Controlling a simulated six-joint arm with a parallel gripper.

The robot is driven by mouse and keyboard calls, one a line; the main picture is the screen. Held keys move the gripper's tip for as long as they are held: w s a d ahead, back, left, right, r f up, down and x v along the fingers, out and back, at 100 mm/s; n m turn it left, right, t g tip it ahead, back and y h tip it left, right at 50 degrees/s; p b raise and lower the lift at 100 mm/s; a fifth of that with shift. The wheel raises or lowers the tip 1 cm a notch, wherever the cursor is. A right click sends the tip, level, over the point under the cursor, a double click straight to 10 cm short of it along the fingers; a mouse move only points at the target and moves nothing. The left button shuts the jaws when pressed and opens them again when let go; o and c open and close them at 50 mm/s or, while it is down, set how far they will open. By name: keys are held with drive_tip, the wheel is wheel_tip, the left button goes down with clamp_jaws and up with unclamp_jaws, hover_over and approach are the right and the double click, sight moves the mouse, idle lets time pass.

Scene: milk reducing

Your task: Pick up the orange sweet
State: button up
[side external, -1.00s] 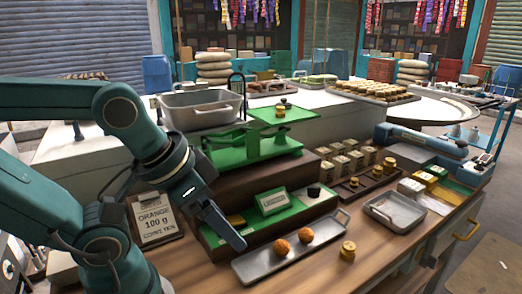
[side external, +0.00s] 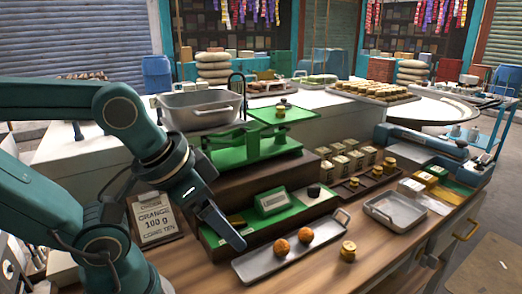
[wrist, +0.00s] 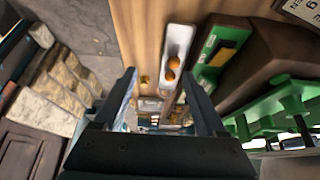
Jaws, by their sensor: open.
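Two round orange sweets lie on a long grey metal tray (side external: 262,268) near the counter's front edge: a left one (side external: 282,247) and a right one (side external: 306,235). In the wrist view the sweets show ahead of the jaws, one (wrist: 174,62) just above the other (wrist: 169,76) on the pale tray (wrist: 178,42). My gripper (side external: 238,243) is above the tray's left end, left of both sweets and apart from them. In the wrist view its two fingers (wrist: 157,95) stand wide apart with nothing held.
A brass weight stack (side external: 348,251) stands right of the long tray. An empty metal tray (side external: 392,209) lies farther right. A green balance scale (side external: 250,148) and a green box with a sign (side external: 272,201) stand behind.

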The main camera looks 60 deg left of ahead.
drive_tip(key=shift+o, duration=0.5)
drive_tip(key=shift+s, duration=0.1)
drive_tip(key=m+g+y, duration=0.4)
drive_tip(key=m+y, duration=0.7)
drive_tip(key=m, duration=0.7)
hover_over(285, 250)
drive_tip(key=d, duration=0.3)
wheel_tip(285, 250, down, 8)
drive_tip(key=f, duration=0.1)
drive_tip(key=d+f+m, duration=0.1)
drive_tip(key=f, duration=0.1)
drive_tip(key=f+m+y, duration=0.1)
drive_tip(key=shift+s+d+f+t, duration=0.3)
drive_tip(key=shift+f+t, duration=0.1)
drive_tip(key=shift+s+f, duration=0.15)
drive_tip(key=shift+f, duration=0.15)
drive_tip(key=shift+a+f, duration=0.1)
drive_tip(key=shift+f, duration=0.05)
drive_tip(key=shift+x, duration=2.25)
